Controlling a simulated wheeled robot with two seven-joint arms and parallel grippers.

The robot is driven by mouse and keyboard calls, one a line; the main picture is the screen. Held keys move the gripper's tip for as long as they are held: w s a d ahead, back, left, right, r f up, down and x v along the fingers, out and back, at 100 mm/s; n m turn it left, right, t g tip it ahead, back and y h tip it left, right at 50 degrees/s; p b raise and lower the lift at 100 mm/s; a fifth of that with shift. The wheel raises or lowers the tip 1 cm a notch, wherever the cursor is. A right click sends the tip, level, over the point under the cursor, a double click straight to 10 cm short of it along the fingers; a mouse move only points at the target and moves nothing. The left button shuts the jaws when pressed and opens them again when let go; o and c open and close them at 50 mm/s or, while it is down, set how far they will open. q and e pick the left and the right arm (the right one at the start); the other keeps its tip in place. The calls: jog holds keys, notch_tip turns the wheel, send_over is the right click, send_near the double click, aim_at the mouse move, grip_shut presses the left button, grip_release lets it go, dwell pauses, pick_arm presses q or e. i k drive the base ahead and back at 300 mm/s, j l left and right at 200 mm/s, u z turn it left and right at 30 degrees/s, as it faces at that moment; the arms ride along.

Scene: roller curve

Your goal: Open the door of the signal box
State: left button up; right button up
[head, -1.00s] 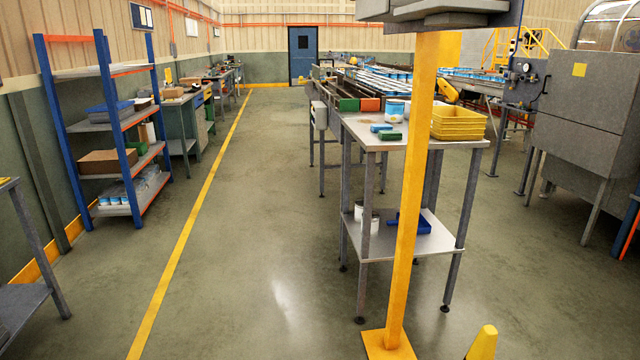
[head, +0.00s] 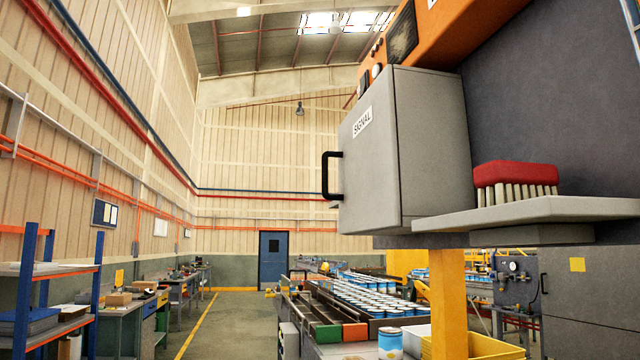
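The signal box (head: 432,140) is a grey box at the right of the head view, mounted on a dark panel. Its door (head: 368,165) faces left, carries a "SIGNAL" label (head: 362,122) and looks closed. A black bar handle (head: 326,175) stands out from the door's left side. Neither of my grippers shows in the view.
A grey shelf (head: 530,213) juts out at the right of the box, with a red brush (head: 515,183) on it. A yellow post (head: 448,300) stands below. A bench with cans (head: 390,340) is beneath. The floor (head: 235,312) to the left is open.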

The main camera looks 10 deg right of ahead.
aim_at(368, 197)
jog(key=i, duration=1.25)
jog(key=i+z, duration=0.1)
jog(key=z, duration=0.3)
